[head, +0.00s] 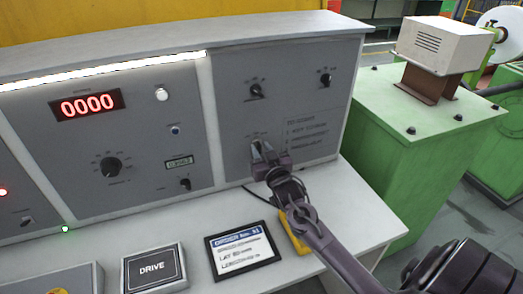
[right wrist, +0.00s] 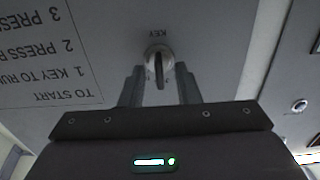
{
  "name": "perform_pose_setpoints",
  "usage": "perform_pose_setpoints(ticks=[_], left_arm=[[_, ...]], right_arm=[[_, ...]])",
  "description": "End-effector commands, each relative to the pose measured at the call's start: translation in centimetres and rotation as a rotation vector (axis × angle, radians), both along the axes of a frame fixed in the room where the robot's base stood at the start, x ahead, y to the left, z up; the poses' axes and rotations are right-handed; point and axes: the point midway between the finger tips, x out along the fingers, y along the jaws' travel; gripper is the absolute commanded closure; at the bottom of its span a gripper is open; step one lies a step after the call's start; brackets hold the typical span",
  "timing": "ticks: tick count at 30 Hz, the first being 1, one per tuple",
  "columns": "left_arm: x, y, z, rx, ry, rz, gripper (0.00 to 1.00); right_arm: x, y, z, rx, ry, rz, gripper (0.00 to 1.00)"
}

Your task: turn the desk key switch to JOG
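The key switch (right wrist: 158,56) labelled KEY is a round metal lock with a dark key standing in it, seen in the right wrist view. My right gripper (head: 262,152) is at the lower part of the right desk panel (head: 290,98) in the head view, where it hides most of the switch. In the right wrist view its two fingers stand on either side of the key, with a visible gap on both sides. It is open and holds nothing. The JOG marking is not readable. My left gripper is not in view.
Printed start steps (head: 312,130) are right of the switch. Two dark knobs (head: 256,90) (head: 325,79) sit above it. On the desktop lie a framed screen (head: 242,250), a DRIVE box (head: 153,268) and a yellow object (head: 296,240) beside my arm. A green machine (head: 425,140) stands right.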

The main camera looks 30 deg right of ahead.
Motion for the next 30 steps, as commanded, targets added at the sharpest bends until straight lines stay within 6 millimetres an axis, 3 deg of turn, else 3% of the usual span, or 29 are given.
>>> perform_pose_setpoints(ticks=[8, 21, 30], left_arm=[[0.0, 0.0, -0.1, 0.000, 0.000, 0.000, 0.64], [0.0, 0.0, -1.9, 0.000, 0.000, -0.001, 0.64], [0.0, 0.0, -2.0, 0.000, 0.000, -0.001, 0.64]], right_arm=[[-0.2, 0.0, -0.1, 0.000, 0.000, 0.000, 0.71], [-6.4, 1.5, -0.3, 0.000, 0.002, 0.000, 0.71], [-7.7, 1.8, 0.0, 0.000, 0.000, -0.001, 0.71]])
